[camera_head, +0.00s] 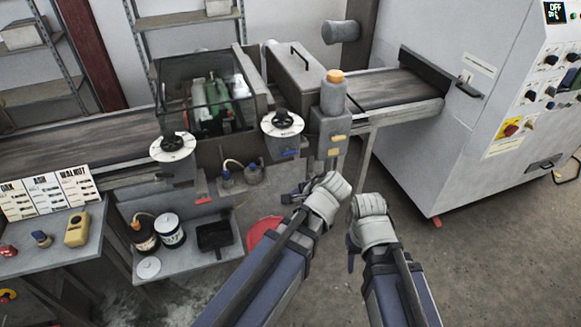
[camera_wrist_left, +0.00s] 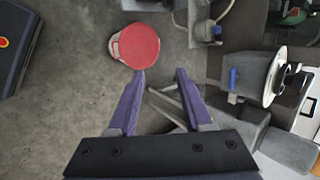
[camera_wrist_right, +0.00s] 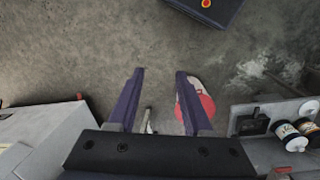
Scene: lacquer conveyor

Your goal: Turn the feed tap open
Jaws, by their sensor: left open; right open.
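A small blue handle (camera_head: 290,153) sits below the right white dial (camera_head: 282,123), on the front of the conveyor machine. It also shows in the left wrist view (camera_wrist_left: 233,78), right of the fingers. A yellow part (camera_head: 337,138) is on the grey block under the orange-capped bottle (camera_head: 334,92). I cannot tell for certain which of these is the feed tap. My left gripper (camera_wrist_left: 160,74) is open and empty, below and in front of the blue handle, apart from it. My right gripper (camera_wrist_right: 160,72) is open and empty over the floor, farther right.
A red-topped bucket (camera_head: 262,230) stands on the floor near my left gripper. A shelf holds cans (camera_head: 172,231) and a black tray (camera_head: 215,236). A second white dial (camera_head: 172,147) is left on the machine. A large cabinet (camera_head: 420,150) stands right; the floor before it is clear.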

